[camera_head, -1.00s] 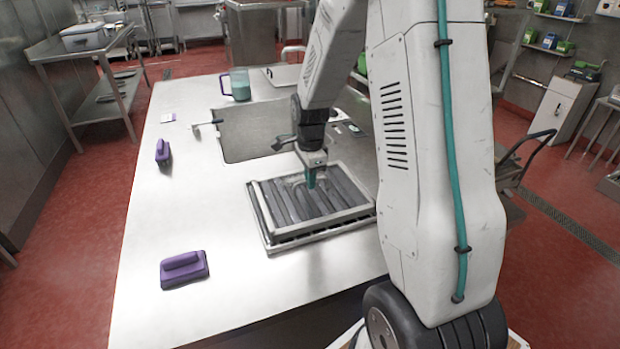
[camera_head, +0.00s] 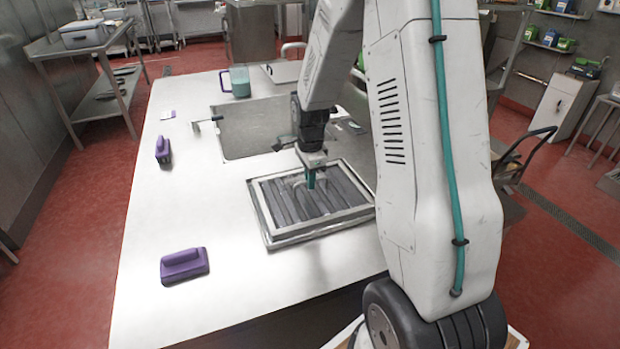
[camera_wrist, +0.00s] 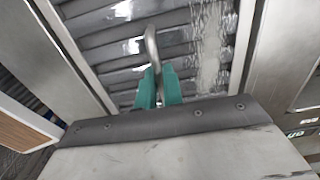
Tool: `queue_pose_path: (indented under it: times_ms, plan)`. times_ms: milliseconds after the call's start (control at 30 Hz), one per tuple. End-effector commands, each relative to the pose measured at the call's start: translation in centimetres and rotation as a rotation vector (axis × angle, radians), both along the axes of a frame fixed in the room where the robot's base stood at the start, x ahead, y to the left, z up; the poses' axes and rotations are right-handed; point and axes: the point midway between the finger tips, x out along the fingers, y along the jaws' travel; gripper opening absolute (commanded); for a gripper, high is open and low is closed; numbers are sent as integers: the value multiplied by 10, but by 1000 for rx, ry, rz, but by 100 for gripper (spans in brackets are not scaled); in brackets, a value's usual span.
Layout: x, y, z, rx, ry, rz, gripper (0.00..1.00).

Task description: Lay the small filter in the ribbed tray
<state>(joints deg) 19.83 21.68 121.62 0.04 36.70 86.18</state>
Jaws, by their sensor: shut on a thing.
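The small filter (camera_head: 300,208) is a pale rectangular frame with dark slats, lying flat over the ribbed tray (camera_head: 258,220) on the steel table. The tray's rim shows around the filter's left and front sides, with little or no gap between them in the head view. My gripper (camera_head: 311,180) points down at the middle of the filter and is shut on its thin metal handle. In the wrist view, the teal fingertips (camera_wrist: 158,90) close on the handle (camera_wrist: 152,48), with the slats (camera_wrist: 118,50) behind. Most of the tray's ribbed floor is hidden.
The table's left side is mostly clear.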

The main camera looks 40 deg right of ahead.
Motion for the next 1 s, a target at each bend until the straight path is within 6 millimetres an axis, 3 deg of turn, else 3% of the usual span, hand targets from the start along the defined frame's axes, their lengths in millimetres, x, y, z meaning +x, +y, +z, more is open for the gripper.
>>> queue_pose_path:
  times_ms: [233,267,333,533,600,633,1000]
  plan:
    - [0,0,0,0,-1,0,0]
    - [0,0,0,0,-1,0,17]
    - [0,0,0,0,-1,0,34]
    - [0,0,0,0,0,0,34]
    - [0,0,-1,1,2,0,54]
    - [0,0,-1,0,1,0,56]
    - [0,0,4,0,-1,0,56]
